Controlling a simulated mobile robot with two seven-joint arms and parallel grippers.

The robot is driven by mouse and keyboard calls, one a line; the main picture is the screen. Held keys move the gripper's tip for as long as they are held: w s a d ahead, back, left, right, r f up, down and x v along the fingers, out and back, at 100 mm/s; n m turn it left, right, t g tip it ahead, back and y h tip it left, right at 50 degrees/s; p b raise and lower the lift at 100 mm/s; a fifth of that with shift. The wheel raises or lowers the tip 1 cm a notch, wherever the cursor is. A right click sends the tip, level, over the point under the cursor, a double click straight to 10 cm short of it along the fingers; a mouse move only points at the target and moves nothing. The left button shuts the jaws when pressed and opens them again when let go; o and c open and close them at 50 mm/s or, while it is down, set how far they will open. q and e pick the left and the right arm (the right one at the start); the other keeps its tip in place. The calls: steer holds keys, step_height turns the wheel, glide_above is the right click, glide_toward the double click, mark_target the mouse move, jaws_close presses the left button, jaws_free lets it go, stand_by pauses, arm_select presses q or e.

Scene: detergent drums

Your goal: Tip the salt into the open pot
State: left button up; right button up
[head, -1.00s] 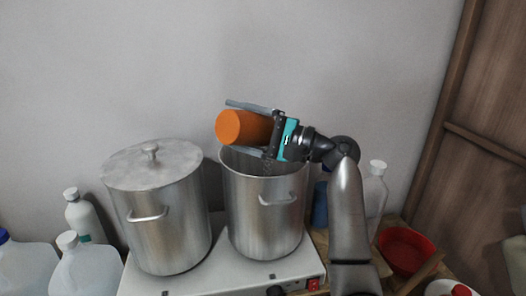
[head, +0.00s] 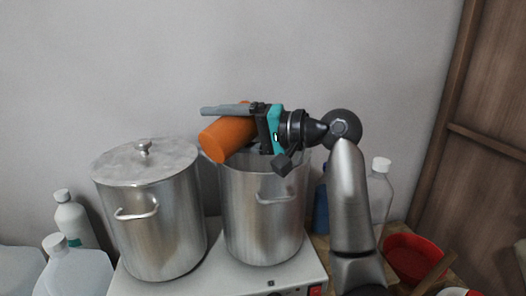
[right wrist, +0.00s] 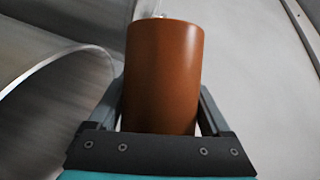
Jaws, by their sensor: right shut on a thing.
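The orange salt drum (head: 228,138) is held over the open pot (head: 263,215), tilted with its visible end down to the left. My right gripper (head: 236,122) is shut on the drum, one grey finger along its upper side. In the right wrist view the drum (right wrist: 163,75) sits between both fingers. A pale streak shows past its far end there; I cannot tell whether it is salt. The pot's mouth is partly hidden by the drum and gripper, and its contents do not show. My left gripper is not in view.
A lidded pot (head: 155,220) stands left of the open pot on the white hob (head: 225,278). Several plastic bottles stand at the left, and a clear bottle (head: 380,195) and red bowl (head: 410,258) at the right. The wall is behind.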

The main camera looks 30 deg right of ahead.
mark_target(208, 130)
steer(key=shift+s+a+r+n+h+p, duration=0.1)
steer(key=shift+a+r+n+h+p, duration=0.1)
steer(key=shift+r+n+p, duration=0.25)
steer(key=shift+s+a+r+n+h+p, duration=0.1)
steer(key=shift+r+n+h+p, duration=0.15)
steer(key=shift+n, duration=0.3)
steer(key=shift+f+n+h, duration=0.25)
steer(key=shift+f+n, duration=0.25)
steer(key=shift+f, duration=0.15)
steer(key=shift+r+n+h+p, duration=0.5)
steer(key=shift+n+h+p, duration=0.1)
steer(key=shift+n+p, duration=0.45)
steer(key=shift+a+r+n+h, duration=0.1)
steer(key=shift+r+n+h, duration=0.1)
steer(key=shift+n+h, duration=0.15)
steer(key=shift+s+a+n, duration=0.2)
steer(key=shift+a+n, duration=0.1)
steer(key=shift+s+a+n+h, duration=0.1)
steer(key=shift+a+n+h, duration=0.25)
steer(key=shift+n, duration=0.05)
steer(key=shift+s+a+f+n, duration=0.1)
steer(key=shift+a+f+n, duration=0.15)
steer(key=shift+n, duration=0.05)
steer(key=shift+s+a+r+n+h, duration=0.25)
steer(key=shift+a+n+h, duration=0.2)
steer(key=shift+n+h, duration=0.25)
steer(key=shift+s+a+f+n+t+h, duration=0.15)
steer(key=shift+a+f+n+t+h, duration=0.3)
steer(key=shift+n, duration=0.25)
